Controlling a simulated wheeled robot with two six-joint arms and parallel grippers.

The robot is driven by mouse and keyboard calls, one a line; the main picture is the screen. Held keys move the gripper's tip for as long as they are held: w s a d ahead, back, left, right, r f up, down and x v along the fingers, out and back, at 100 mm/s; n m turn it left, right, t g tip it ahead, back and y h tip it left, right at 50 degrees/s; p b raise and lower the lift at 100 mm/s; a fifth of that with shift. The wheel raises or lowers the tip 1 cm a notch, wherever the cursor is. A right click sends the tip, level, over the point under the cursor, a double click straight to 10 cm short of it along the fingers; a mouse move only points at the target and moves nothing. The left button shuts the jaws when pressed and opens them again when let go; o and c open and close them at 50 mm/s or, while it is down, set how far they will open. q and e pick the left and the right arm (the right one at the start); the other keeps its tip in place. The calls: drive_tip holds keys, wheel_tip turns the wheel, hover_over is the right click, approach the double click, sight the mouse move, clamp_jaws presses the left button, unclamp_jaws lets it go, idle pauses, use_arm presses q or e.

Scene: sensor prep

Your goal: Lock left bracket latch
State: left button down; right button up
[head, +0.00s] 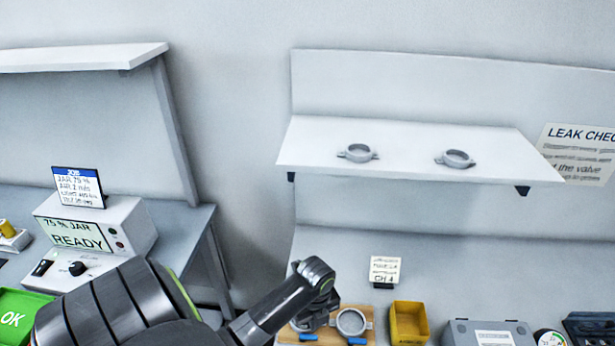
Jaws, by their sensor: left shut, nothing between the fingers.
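A wooden board (368,335) lies on the bench at the bottom centre. On it, the right ring bracket (352,322) is plain to see, with a blue latch (357,341) at its front. The left bracket is mostly hidden behind my left gripper; its blue latch (307,338) shows at the front of the board. My left gripper (312,321) points down over the left bracket, shut and empty. I cannot tell whether its fingertips touch the bracket or latch. My right gripper is out of view.
A yellow bin (409,322) and a small CH 4 card (385,270) stand right of the board. Farther right is a grey case (488,333). Above, a white shelf (400,136) holds two grey rings. A READY box (95,236) stands left.

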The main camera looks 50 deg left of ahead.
use_arm(q)
drive_tip(key=shift+f+b, duration=0.45)
drive_tip(key=shift+f, duration=0.45)
idle(0.5)
